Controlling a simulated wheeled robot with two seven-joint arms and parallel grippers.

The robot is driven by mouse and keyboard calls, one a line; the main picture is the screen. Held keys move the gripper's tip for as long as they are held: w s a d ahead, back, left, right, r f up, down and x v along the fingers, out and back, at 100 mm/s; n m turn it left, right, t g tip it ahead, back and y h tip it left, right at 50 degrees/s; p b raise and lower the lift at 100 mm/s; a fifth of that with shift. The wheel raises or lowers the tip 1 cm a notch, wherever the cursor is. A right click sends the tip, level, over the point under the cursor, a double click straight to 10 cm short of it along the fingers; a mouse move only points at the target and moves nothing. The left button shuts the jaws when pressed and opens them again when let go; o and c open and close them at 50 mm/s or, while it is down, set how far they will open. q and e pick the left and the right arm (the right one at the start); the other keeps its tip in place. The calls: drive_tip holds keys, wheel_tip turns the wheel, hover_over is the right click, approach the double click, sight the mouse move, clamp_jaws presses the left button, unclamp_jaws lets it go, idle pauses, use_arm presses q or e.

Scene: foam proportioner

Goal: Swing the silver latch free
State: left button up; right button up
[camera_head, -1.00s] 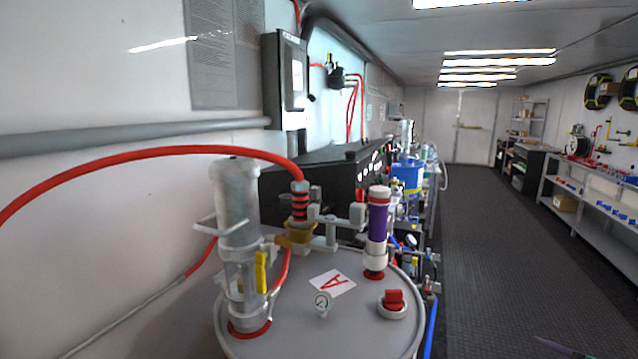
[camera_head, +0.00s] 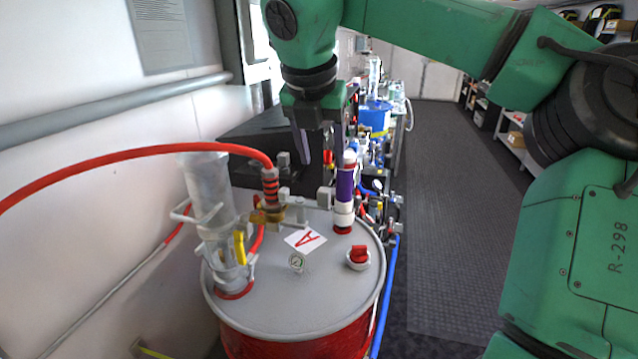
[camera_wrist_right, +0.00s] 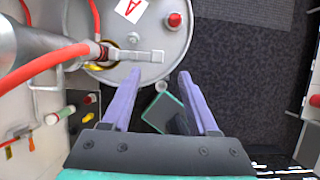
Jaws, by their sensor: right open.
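The silver latch looks like the grey arm (camera_wrist_right: 140,56) beside the brass fitting (camera_wrist_right: 97,64), reaching right over the drum lid in the right wrist view. In the head view the brass fitting (camera_head: 267,215) sits on the lid under the red hose, and the latch is small and hard to single out. My right gripper (camera_head: 316,157) points down above the far side of the lid. In the right wrist view its two purple fingers (camera_wrist_right: 160,78) are apart with nothing gripped, their tips just below the grey arm in the picture. My left gripper is not in view.
The drum (camera_head: 310,310) carries a clear cylinder (camera_head: 208,205), a purple-sleeved tube (camera_head: 344,185), a red knob (camera_head: 359,254) and a small gauge (camera_head: 296,262). The red hose (camera_head: 110,160) arches in from the left. A wall stands left; open floor (camera_head: 450,220) lies right.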

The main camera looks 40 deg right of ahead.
sight(324, 189)
drive_tip(key=p+x, duration=0.1)
drive_tip(key=x, duration=0.2)
drive_tip(key=p+x, duration=0.1)
drive_tip(key=x, duration=0.2)
drive_tip(key=p+x, duration=0.1)
drive_tip(key=x, duration=0.2)
drive_tip(key=shift+w+a+f, duration=0.2)
drive_tip(key=shift+w+a, duration=0.1)
drive_tip(key=shift+d+f, duration=0.35)
drive_tip(key=shift+f, duration=0.1)
clamp_jaws()
